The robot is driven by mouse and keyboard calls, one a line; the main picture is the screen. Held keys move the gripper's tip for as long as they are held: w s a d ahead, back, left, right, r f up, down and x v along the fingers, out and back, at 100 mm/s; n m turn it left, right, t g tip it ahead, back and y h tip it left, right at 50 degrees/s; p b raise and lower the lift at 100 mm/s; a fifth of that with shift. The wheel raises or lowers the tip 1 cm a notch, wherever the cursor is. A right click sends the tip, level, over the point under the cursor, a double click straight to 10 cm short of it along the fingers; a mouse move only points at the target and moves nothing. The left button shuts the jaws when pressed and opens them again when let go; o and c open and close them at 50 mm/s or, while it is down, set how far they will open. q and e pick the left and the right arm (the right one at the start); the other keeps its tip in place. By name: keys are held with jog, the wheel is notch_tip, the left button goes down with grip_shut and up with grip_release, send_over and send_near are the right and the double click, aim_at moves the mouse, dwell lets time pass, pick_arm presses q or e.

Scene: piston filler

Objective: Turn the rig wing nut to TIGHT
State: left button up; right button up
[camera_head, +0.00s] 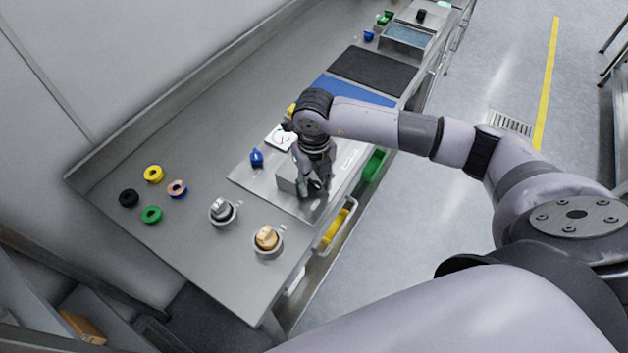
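The rig looks to be the steel plate (252,179) on the bench, with a raised metal block (287,180) near its front. My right gripper (314,187) points down beside this block, low over the plate. Its dark fingers and wrist cover that part of the rig. I cannot make out the wing nut; it may be hidden behind the fingers. I cannot tell whether the fingers are apart or closed on something. A small blue part (257,158) stands upright on the plate to the left of the gripper. My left gripper is out of view.
Yellow (154,173), black (129,198), green (152,214) and blue-and-tan (177,189) rings lie at left. A white card (281,137) and blue mat (352,91) lie beyond the gripper.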

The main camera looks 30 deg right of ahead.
aim_at(312, 187)
jog(key=shift+o, duration=0.7)
jog(key=n+p, duration=0.1)
jog(key=n, duration=0.1)
jog(key=n+p, duration=0.1)
jog(key=n, duration=0.1)
jog(key=shift+a+r, duration=0.1)
jog(key=shift+r, duration=0.1)
notch_tip(312, 187, up, 17)
jog(key=b, duration=0.4)
jog(key=s+a+r+n+y, duration=0.1)
jog(key=s+a+y, duration=0.1)
jog(key=a, duration=0.5)
jog(key=s+a+g+y, duration=0.1)
jog(key=s+a+y, duration=0.1)
jog(key=a+y, duration=0.3)
jog(key=s+a+r+n+y, duration=0.1)
jog(key=a+y, duration=0.3)
jog(key=a, duration=0.5)
jog(key=shift+s+a+r+n+g, duration=0.2)
jog(key=shift+s+r+n+g, duration=0.15)
jog(key=shift+s, duration=0.4)
